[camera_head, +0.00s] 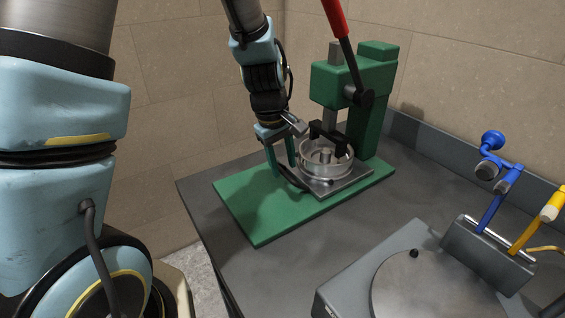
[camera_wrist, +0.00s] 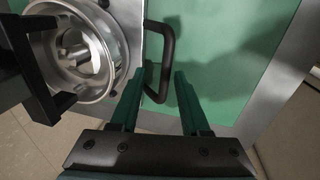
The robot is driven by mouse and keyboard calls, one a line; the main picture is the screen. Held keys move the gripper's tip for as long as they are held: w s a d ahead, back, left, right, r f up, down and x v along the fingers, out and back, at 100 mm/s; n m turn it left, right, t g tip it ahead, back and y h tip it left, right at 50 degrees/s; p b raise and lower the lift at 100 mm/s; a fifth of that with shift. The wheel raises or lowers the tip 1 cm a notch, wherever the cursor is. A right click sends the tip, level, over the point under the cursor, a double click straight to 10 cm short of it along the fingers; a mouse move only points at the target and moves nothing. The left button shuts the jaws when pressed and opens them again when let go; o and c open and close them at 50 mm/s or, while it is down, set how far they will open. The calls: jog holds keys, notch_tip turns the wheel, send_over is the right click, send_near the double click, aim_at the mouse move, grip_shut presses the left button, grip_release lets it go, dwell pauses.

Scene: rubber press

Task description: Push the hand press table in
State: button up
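The hand press (camera_head: 375,110) is green with a red-gripped lever (camera_head: 335,15) raised. Its table is a flat grey plate (camera_head: 345,186) low over the green base, carrying a round metal mold (camera_head: 325,170) under a black bracket (camera_head: 330,135). The plate (camera_wrist: 124,22) and mold (camera_wrist: 107,82) also show in the wrist view. A black curved handle (camera_wrist: 168,48) sticks out from the plate's near edge. My gripper (camera_wrist: 160,73) is open, its two green fingers apart, with the handle's lower end in the gap in the picture; contact cannot be told. In the head view my gripper (camera_head: 284,168) is left of the mold.
The green base board (camera_head: 255,225) is clear at its front left. The grey bench (camera_head: 290,265) has free room beside it. A grey device with a round plate (camera_head: 430,285) and blue (camera_head: 490,210) and yellow (camera_head: 530,225) levers stands at the right. A wall is behind.

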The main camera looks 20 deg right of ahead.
notch_tip(320, 180, up, 11)
jog(key=a+b, duration=0.1)
jog(key=a, duration=0.1)
jog(key=shift+s+f, duration=0.2)
jog(key=shift+s, duration=0.05)
dwell(0.5)
jog(key=a+f+m+y, duration=0.1)
jog(key=a+f, duration=0.2)
jog(key=a, duration=1)
jog(key=a+f+m+t+y, duration=0.1)
jog(key=a+f+m, duration=0.1)
jog(key=a, duration=1.2)
jog(key=shift+w+f, duration=0.45)
